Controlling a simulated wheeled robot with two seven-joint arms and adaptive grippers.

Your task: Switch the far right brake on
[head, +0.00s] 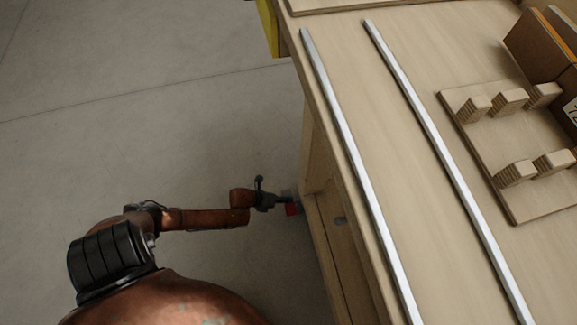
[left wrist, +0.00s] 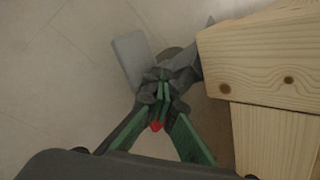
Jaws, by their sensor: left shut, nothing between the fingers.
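My left gripper (head: 285,198) is low beside the table's (head: 312,190) left side, its arm reaching in from the left. In the left wrist view its green-edged fingers (left wrist: 161,88) are together, with nothing held between them. A small red part (head: 292,209) shows right at the gripper's tip. A red spot (left wrist: 156,126) also shows between the finger linkages in the left wrist view. A grey flat piece (left wrist: 130,58) and dark grey parts lie just beyond the fingertips, beside the wooden leg. I cannot tell which part is the brake or its state. My right gripper is not in view.
The wooden frame (left wrist: 258,60) stands close to the right of the gripper. Two metal rails (head: 345,130) run along the tabletop, with a wooden block rack (head: 510,205) and a brown box (head: 540,45) at right. Grey floor (head: 130,110) at left is clear.

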